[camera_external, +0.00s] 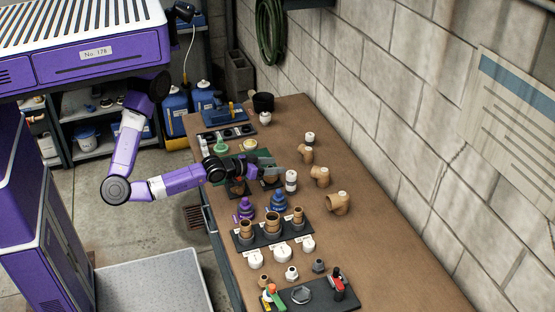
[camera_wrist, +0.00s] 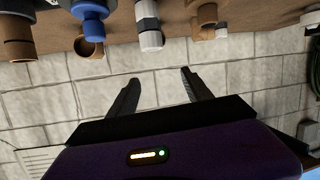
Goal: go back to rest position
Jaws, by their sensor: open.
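My gripper (camera_external: 268,167) is at the end of my purple arm, over the middle of the workbench (camera_external: 395,260) in the external view. In the wrist view my gripper (camera_wrist: 158,83) shows two dark fingers spread apart with nothing between them. The wrist picture looks upside down, with the bench along the top and the block wall behind the fingers. A white and dark cylinder (camera_external: 291,181) stands just right of the gripper, apart from it as far as I can tell. Part of the green mat under the gripper is hidden.
Near the gripper stand a blue fitting (camera_external: 278,202), a purple fitting (camera_external: 245,209) and a black tray (camera_external: 257,236) with brown fittings. Brown elbows (camera_external: 339,203) lie along the wall side. The bench's near right is bare.

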